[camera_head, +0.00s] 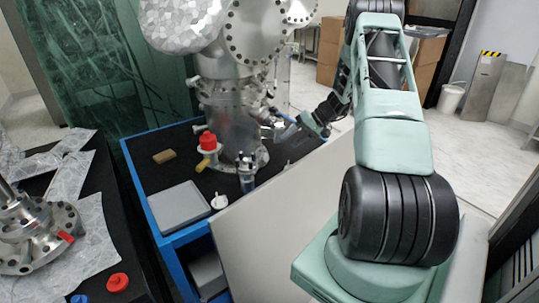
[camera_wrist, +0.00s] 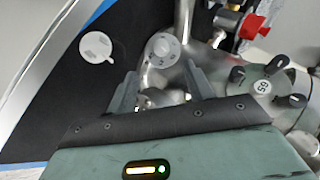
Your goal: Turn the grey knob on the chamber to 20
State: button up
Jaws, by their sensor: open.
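The silver metal chamber (camera_head: 233,112) stands on the black-topped bench. In the wrist view, a round light-grey knob (camera_wrist: 162,50) sits just beyond and between my fingertips, apart from them as far as I can see. I cannot read its markings. In the head view my gripper (camera_head: 285,130) reaches the chamber's right side, where the knob is too small to make out.
A pale panel (camera_head: 265,225) stands along the bench's front. Red and metal fittings (camera_wrist: 252,24) are close beyond my right finger.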

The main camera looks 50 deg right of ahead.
aim_at(266, 158)
jog(key=p+x, duration=0.2)
jog(key=x, duration=0.9)
jog(key=shift+w+a+f+p, duration=0.1)
jog(key=shift+w+f+p, duration=0.1)
jog(key=shift+p, duration=0.1)
jog(key=c, duration=1)
jog(key=shift+o, duration=0.2)
jog(key=f+m+y+b, duration=0.1)
jog(key=b, duration=0.2)
jog(key=shift+t+b, duration=0.35)
jog(key=shift+t, duration=0.05)
jog(key=shift+r+m+t+y+b, duration=0.1)
jog(key=shift+m+t+y+b, duration=0.25)
jog(key=shift+m+b, duration=0.55)
jog(key=shift+r+y+b, duration=0.25)
jog(key=shift+y+b, duration=0.1)
jog(key=shift+b, duration=0.15)
jog(key=o, duration=1)
jog(key=shift+c, duration=0.2)
